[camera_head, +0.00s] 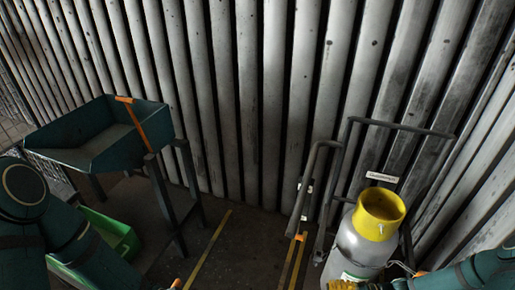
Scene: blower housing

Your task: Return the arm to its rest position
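My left arm (75,235), dark teal, comes in at the lower left and runs down to the bottom edge. A small orange part (177,284) at the bottom edge may belong to its gripper; the fingers cannot be made out. My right arm (475,272) comes in low at the bottom right, in front of the cylinder's lower part. A yellow part (342,285) at the bottom edge may be at its end. Most of it is cut off by the frame, so its fingers cannot be read. Nothing held is visible in either hand.
A grey gas cylinder (358,246) with a yellow collar (379,212) stands by a tubular metal frame (318,165) at the right. A dark teal tray stand (90,158) with a green bin (108,228) below is at the left. A ribbed metal wall closes the back. The middle floor is open.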

